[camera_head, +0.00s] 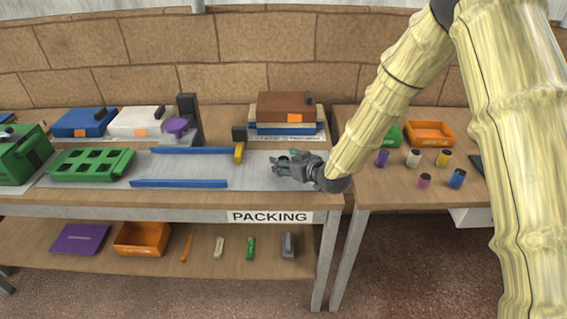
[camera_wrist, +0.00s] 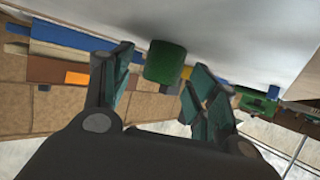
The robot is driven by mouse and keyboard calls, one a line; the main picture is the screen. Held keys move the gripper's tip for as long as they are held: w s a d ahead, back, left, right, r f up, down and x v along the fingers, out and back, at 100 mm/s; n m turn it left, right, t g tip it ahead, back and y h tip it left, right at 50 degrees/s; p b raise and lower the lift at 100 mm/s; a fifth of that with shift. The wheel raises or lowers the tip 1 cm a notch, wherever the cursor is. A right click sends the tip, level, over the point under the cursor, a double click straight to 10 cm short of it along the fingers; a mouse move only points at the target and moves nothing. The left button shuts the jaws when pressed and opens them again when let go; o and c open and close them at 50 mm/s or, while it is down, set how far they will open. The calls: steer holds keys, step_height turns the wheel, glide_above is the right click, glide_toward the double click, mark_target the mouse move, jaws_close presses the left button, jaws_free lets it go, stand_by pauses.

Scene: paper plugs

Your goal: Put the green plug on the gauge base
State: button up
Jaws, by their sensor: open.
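The green plug (camera_wrist: 166,62) is a short dark green cylinder in the wrist view, against the grey plate. It appears between the fingertips of my open gripper (camera_wrist: 158,70), with no clear contact on either side. In the head view my gripper (camera_head: 280,166) is low over the right part of the grey plate (camera_head: 255,180), and I cannot make out the plug there. A dark upright stand (camera_head: 190,120) at the back of the plate may be the gauge; its base is partly hidden by a purple round piece (camera_head: 175,127).
Two blue rails (camera_head: 180,183) and a yellow block (camera_head: 239,153) lie left of my gripper. A green tray with holes (camera_head: 90,166) is farther left. Stacked boxes (camera_head: 286,112) stand behind. Several small cylinders (camera_head: 457,178) stand on the right table, across a gap.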

steer(key=shift+w+a+f, duration=0.1)
steer(key=shift+w, duration=0.05)
steer(key=c, duration=1.1)
steer(key=shift+o, duration=0.2)
